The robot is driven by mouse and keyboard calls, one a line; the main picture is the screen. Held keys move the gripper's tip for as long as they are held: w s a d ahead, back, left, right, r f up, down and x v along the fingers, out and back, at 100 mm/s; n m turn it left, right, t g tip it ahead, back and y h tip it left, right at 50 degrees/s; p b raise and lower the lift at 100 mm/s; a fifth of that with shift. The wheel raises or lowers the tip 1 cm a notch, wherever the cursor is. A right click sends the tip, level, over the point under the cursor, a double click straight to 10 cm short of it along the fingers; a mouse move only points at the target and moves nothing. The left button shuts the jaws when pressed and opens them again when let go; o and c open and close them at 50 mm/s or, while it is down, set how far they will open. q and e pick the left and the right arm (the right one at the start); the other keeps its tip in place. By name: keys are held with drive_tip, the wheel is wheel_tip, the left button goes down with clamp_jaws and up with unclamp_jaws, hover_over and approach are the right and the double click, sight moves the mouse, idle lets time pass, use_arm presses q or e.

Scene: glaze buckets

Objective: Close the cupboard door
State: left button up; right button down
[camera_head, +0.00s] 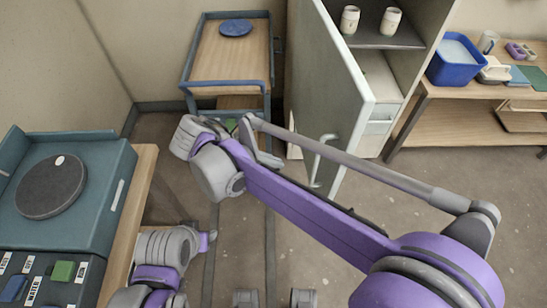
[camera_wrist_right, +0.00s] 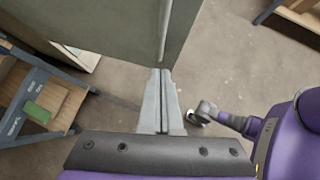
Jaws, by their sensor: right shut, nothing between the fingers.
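The cupboard (camera_head: 378,75) stands at the back right. Its pale grey-green door (camera_head: 335,95) is wide open, swung out into the room, with a bar handle (camera_head: 322,160) on its face. The door (camera_wrist_right: 100,25) also fills the top of the right wrist view, its handle (camera_wrist_right: 165,30) running down near its edge. My right gripper (camera_head: 266,154) is shut and empty, on the left side of the door. In the right wrist view its fingertips (camera_wrist_right: 162,71) overlap the door's lower edge; I cannot tell whether they touch.
Two pale cups (camera_head: 370,20) stand on the cupboard's shelf. A blue trolley (camera_head: 228,85) stands behind my right gripper. A wooden bench with a blue tub (camera_head: 455,62) is at right. A worktable with a teal wheel unit (camera_head: 100,190) is at left. Floor right of the door is clear.

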drive_tip(key=w+d+f, duration=0.3)
drive_tip(key=d+f, duration=0.1)
drive_tip(key=d, duration=0.4)
drive_tip(key=shift+f, duration=0.2)
